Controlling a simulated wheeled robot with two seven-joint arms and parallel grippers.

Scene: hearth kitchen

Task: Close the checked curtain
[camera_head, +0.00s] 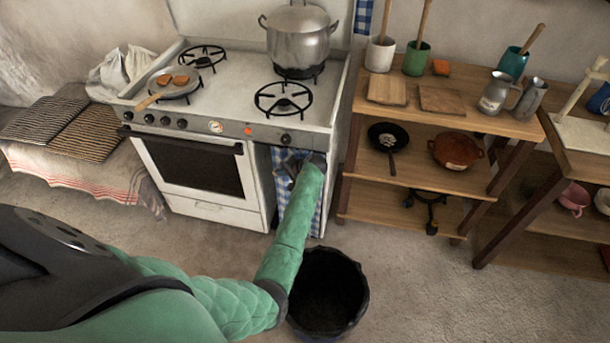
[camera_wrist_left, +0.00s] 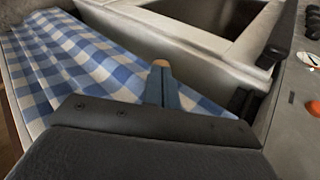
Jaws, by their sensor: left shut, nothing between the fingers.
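The blue and white checked curtain (camera_head: 316,209) hangs at the front of the stove's right-hand side, below the control panel and beside the oven door. It fills the left and middle of the left wrist view (camera_wrist_left: 75,65) in soft folds. My left gripper (camera_wrist_left: 162,85) is shut and empty, its fingers at the cloth. In the head view the left gripper (camera_head: 291,164) is at the curtain's upper part, and my forearm covers some of the cloth. I cannot tell whether the fingers touch the curtain. My right gripper is not in view.
The white stove (camera_head: 215,205) has a glass oven door (camera_head: 195,167) left of the curtain. A dark bucket (camera_head: 328,290) stands on the floor beside my left arm. A wooden shelf (camera_head: 418,187) with pans stands to the right. A pot (camera_head: 300,42) sits on top.

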